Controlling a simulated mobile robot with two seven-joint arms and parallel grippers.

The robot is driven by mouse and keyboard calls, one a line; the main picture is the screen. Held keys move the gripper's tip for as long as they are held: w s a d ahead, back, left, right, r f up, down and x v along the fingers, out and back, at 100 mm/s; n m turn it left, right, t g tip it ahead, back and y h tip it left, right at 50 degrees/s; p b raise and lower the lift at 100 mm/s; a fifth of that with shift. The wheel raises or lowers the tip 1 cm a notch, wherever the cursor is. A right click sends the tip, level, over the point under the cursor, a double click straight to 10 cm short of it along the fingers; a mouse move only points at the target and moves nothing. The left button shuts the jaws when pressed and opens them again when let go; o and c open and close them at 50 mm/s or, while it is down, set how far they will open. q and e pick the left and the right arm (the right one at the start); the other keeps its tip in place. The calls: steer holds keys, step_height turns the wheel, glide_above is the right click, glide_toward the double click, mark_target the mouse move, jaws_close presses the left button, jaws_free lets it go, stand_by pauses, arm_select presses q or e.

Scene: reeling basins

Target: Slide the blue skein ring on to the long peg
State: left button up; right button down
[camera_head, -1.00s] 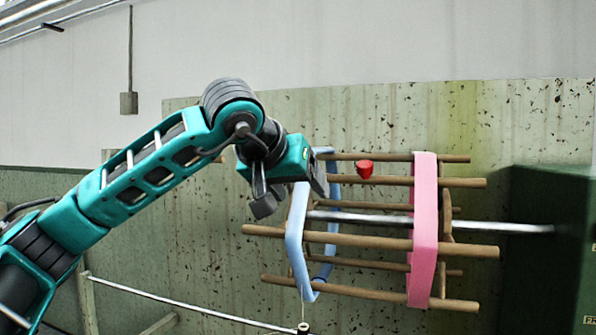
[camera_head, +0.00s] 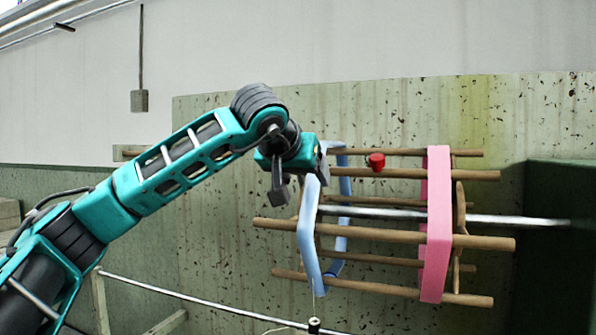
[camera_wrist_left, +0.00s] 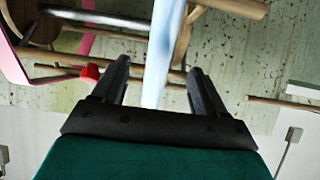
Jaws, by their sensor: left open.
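The blue skein ring (camera_head: 308,235) hangs around the bars of a wooden reel (camera_head: 385,238), near its left end. My left gripper (camera_head: 300,180) is at the ring's upper part, jaws open. In the left wrist view, the blue ring (camera_wrist_left: 161,45) runs between the two spread fingers of my left gripper (camera_wrist_left: 160,70), with gaps on both sides. A wooden rod (camera_wrist_left: 283,103) shows at the right of that view; I cannot tell whether it is the long peg. My right gripper is not in view.
A pink ring (camera_head: 437,225) is around the reel's right part. A red knob (camera_head: 376,161) sits by the upper bars. A metal shaft (camera_head: 515,221) runs through the reel to a dark green housing (camera_head: 560,260). A stained wall panel stands behind.

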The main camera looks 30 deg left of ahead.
mark_target(312, 186)
arm_select(q)
steer(key=shift+p+x, duration=0.3)
steer(key=shift+x, duration=0.6)
steer(key=shift+p+x, duration=0.5)
steer(key=shift+x, duration=1.6)
steer(key=shift+c, duration=0.2)
steer(key=c, duration=1.3)
